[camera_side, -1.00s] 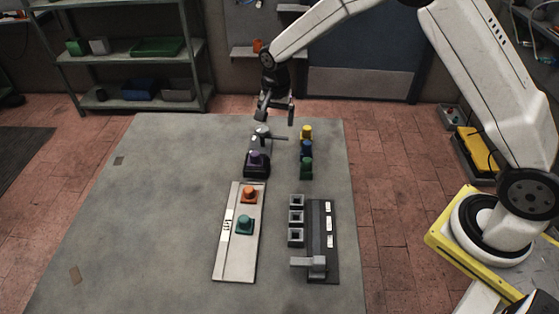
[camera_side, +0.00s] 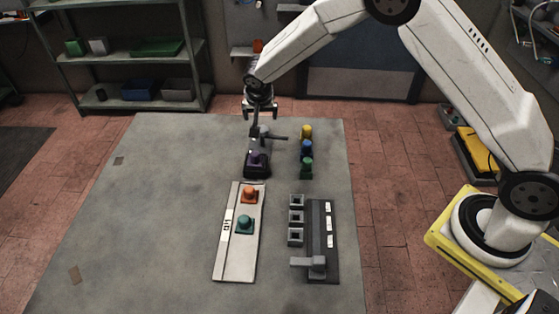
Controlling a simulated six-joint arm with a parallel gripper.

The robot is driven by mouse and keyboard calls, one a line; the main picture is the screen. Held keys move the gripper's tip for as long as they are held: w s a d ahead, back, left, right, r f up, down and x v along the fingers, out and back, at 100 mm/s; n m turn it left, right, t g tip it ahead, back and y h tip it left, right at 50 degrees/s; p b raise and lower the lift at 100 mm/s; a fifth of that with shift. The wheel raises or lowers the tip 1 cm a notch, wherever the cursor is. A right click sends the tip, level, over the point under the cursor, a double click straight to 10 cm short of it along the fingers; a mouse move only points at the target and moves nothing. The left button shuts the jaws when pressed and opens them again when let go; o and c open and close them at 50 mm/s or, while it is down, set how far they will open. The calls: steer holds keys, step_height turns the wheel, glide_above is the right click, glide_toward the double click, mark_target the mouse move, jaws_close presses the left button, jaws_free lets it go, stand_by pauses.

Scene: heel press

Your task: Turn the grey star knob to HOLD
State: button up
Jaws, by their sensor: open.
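A small press-like unit (camera_side: 259,145) stands at the back of the grey table, with a purple piece (camera_side: 257,158) on a dark block at its front. A grey rounded part with a short bar (camera_side: 279,138) pointing right shows at its top; it may be the grey star knob, but its star shape and any HOLD mark are too small to make out. My gripper (camera_side: 260,112) is open, pointing down just above and behind this part. It hides some of the unit's top, and I cannot tell whether it touches.
Yellow (camera_side: 306,132), blue (camera_side: 306,147) and green (camera_side: 306,167) pieces stand right of the unit. In front lie a pale plate (camera_side: 236,268) with orange and teal pieces, grey square sockets (camera_side: 296,217) and a dark labelled panel (camera_side: 318,240) with a grey lever. The table's left side is mostly clear.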

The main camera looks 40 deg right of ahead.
mark_target(262, 130)
steer(key=shift+f, duration=0.15)
steer(key=shift+x, duration=3.7)
jaws_close()
